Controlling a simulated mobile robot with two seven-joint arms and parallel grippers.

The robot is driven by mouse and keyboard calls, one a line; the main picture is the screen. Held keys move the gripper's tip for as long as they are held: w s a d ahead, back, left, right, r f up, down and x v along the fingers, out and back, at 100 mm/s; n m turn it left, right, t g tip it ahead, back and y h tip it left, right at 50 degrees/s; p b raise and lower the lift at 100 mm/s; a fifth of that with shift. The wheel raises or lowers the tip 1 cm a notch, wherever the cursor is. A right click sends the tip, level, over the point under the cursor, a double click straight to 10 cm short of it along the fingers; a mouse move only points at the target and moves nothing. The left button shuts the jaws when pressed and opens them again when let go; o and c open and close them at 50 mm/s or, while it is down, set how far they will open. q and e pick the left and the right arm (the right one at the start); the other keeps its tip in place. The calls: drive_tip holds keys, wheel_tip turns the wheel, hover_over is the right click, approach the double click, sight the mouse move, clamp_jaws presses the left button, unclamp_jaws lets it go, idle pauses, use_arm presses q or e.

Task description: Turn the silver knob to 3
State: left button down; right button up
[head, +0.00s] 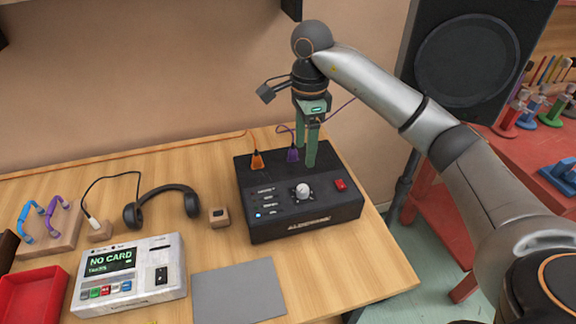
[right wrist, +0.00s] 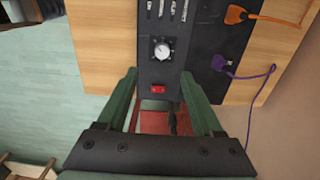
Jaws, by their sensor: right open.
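The silver knob (head: 303,191) sits on the top face of a black box (head: 262,222), with marks around it. It also shows in the right wrist view (right wrist: 161,51), ahead of the fingertips. Its pointer setting is too small to read. My right gripper (head: 307,155) is open and empty, pointing down above the back part of the box, behind the knob. In the right wrist view the green fingers (right wrist: 158,88) stand apart on either side of the red switch (right wrist: 158,88), with the knob beyond them. My left gripper is not in view.
An orange plug (head: 257,160) and a purple plug (head: 293,154) with cables stand at the box's back edge. A red switch (head: 340,185) is right of the knob. Headphones (head: 160,202), a small wooden block (head: 219,217), a card reader (head: 130,275) and a grey mat (head: 239,291) lie left and in front.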

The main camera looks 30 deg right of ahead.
sight(303, 188)
drive_tip(key=f, duration=0.6)
drive_tip(key=f+p, duration=0.1)
drive_tip(key=f, duration=0.5)
drive_tip(key=shift+w+d+f, duration=0.1)
drive_tip(key=shift+w+d, duration=0.05)
drive_tip(key=shift+w, duration=0.05)
clamp_jaws()
